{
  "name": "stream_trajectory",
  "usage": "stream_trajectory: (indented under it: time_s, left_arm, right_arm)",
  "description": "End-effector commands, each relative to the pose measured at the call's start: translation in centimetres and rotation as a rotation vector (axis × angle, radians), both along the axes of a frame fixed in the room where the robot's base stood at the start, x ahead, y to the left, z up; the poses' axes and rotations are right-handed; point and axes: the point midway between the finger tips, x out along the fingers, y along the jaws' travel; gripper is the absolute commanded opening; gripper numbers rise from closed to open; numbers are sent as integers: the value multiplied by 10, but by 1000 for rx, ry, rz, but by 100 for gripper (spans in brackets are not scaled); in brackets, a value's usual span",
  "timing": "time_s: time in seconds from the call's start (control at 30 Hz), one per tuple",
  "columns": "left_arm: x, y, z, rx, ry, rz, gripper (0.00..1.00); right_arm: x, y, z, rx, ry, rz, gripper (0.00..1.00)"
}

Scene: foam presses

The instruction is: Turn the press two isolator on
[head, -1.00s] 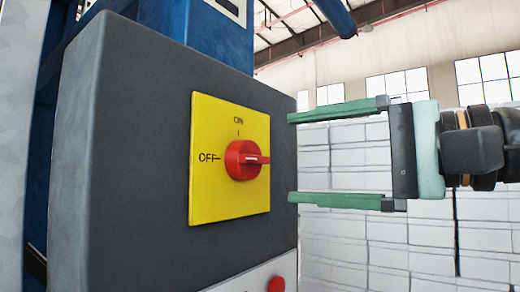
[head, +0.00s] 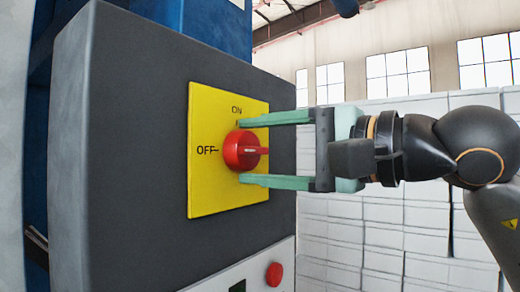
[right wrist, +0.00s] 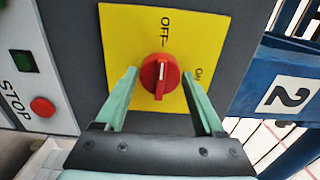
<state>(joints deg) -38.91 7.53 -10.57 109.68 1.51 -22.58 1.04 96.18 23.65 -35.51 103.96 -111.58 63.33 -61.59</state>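The isolator is a red rotary knob (head: 241,151) on a yellow plate (head: 205,190), set in a dark grey box. ON is printed above the knob and OFF at its left. The knob's bar lies level, in line with the OFF mark. In the right wrist view the red knob (right wrist: 158,76) sits between my fingers, its bar toward OFF. My right gripper (head: 242,151) is open, one green finger above the knob and one below, with gaps visible. Its tips are close to the plate; I cannot tell whether they touch it. My left gripper is not in view.
A white panel below has a red stop button (head: 274,274), also seen in the right wrist view (right wrist: 42,107). A number 2 sign (right wrist: 290,95) is on the blue frame. Stacked white blocks (head: 380,225) stand behind my right arm.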

Motion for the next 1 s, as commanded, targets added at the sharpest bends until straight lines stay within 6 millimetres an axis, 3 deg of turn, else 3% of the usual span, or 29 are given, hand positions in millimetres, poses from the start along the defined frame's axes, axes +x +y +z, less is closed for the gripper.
stream_trajectory:
  time_s: [0.07,0.53,1.0]
  left_arm:
    - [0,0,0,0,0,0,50]
    - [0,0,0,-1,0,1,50]
    - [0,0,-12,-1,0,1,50]
  right_arm:
    - [0,0,0,0,0,0,60]
    - [0,0,0,0,0,0,9]
    - [0,0,-2,78,108,0,9]
